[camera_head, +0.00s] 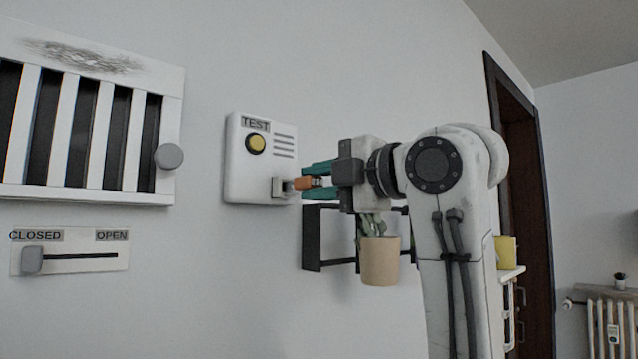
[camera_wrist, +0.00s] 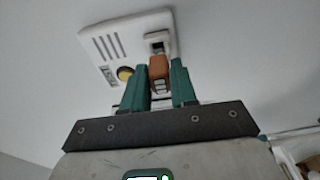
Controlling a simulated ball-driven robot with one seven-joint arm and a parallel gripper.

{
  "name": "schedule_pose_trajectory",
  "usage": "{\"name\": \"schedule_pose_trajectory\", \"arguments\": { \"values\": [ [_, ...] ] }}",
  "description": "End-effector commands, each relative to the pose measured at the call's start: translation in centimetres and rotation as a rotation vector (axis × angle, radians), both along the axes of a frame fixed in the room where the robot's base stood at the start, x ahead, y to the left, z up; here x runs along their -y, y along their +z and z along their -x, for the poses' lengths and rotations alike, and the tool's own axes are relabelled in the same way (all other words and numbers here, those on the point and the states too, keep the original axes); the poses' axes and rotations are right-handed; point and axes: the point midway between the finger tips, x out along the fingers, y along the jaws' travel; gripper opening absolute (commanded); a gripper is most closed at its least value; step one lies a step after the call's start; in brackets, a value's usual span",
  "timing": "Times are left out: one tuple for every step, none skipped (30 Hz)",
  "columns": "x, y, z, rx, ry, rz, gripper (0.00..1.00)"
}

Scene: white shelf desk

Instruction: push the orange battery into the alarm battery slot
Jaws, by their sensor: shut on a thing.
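The white alarm box (camera_head: 237,174) hangs on the wall, with a TEST label, a yellow button (camera_head: 256,143) and vent lines. Its battery slot (camera_head: 281,187) is at the lower right of the box; it also shows in the wrist view (camera_wrist: 157,42). My gripper (camera_head: 312,180) is shut on the orange battery (camera_head: 303,184), with green fingers on either side of it. In the wrist view the battery (camera_wrist: 158,68) stands between the fingertips, its far end close to the slot. I cannot tell whether the battery's tip is inside the slot.
A black wall bracket (camera_head: 312,240) and a potted plant (camera_head: 380,262) are just below my gripper. A barred vent (camera_head: 92,188) with a grey knob (camera_head: 169,156) and a CLOSED/OPEN slider (camera_head: 32,260) are at the left. A yellow cup (camera_head: 506,252) stands behind my arm.

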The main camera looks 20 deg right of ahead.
Motion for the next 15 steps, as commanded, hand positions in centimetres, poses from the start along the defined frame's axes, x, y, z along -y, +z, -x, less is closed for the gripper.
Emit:
{"name": "schedule_pose_trajectory", "arguments": {
  "values": [
    [0.03,0.00,0.01,0.000,-0.001,0.000,0.00],
    [0.02,0.00,0.00,0.000,0.000,0.000,0.00],
    [0.02,0.00,0.00,0.000,0.000,0.000,0.00],
    [0.01,0.00,0.00,0.000,0.000,0.000,0.00],
    [0.01,0.00,0.00,0.000,0.000,0.000,0.00],
    [0.00,0.00,-0.01,0.000,0.000,0.000,0.00],
    [0.00,0.01,-0.03,0.000,0.000,0.000,0.00],
    [-0.02,0.01,-0.06,0.000,0.000,0.000,0.00],
    [-0.03,0.01,-0.11,0.000,0.000,0.000,0.00],
    [-0.05,0.01,-0.15,0.000,0.000,0.000,0.00],
    [-0.07,0.02,-0.21,0.000,0.000,0.000,0.00],
    [-0.09,0.02,-0.29,0.000,0.000,0.000,0.00],
    [-0.12,0.02,-0.35,0.000,0.000,0.000,0.00],
    [-0.14,0.03,-0.42,0.000,0.000,0.000,0.00],
    [-0.17,0.03,-0.51,0.001,0.000,0.000,0.00]
  ]
}}
